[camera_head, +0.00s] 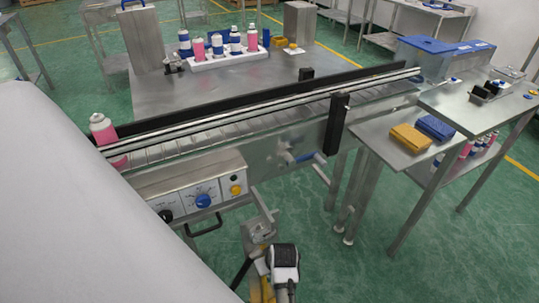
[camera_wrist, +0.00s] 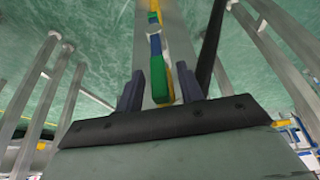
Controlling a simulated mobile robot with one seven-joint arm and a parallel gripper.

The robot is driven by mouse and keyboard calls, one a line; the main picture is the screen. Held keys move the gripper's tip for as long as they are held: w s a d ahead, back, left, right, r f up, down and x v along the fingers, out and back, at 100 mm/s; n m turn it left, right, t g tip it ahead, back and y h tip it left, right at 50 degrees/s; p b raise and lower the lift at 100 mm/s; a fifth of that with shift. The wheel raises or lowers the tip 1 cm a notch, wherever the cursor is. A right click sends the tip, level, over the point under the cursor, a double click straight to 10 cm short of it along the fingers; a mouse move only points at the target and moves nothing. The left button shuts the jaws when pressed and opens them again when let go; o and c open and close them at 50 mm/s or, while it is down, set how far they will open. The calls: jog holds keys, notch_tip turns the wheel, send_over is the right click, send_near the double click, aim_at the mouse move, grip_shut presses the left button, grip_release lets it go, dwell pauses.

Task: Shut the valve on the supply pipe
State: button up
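A metal fitting with a blue lever (camera_head: 304,157) shows low on the near side of the conveyor in the head view. It looks like the valve on the supply pipe, but its exact lever position is too small to tell. In the wrist view, my gripper (camera_wrist: 160,88) has its two dark fingers apart. A narrow blue, green and yellow piece (camera_wrist: 160,80) shows between them against a grey metal strip (camera_wrist: 143,40). I cannot tell whether it is the valve or whether it lies beyond the fingertips.
The conveyor (camera_head: 220,130) carries a pink bottle (camera_head: 103,130) at its left end. A control panel (camera_head: 190,190) and a black upright (camera_head: 336,123) are on its near side. A side table (camera_head: 382,145) holds yellow and blue blocks. Metal legs (camera_wrist: 35,100) flank my gripper. Green floor is open at front right.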

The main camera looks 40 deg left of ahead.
grip_shut()
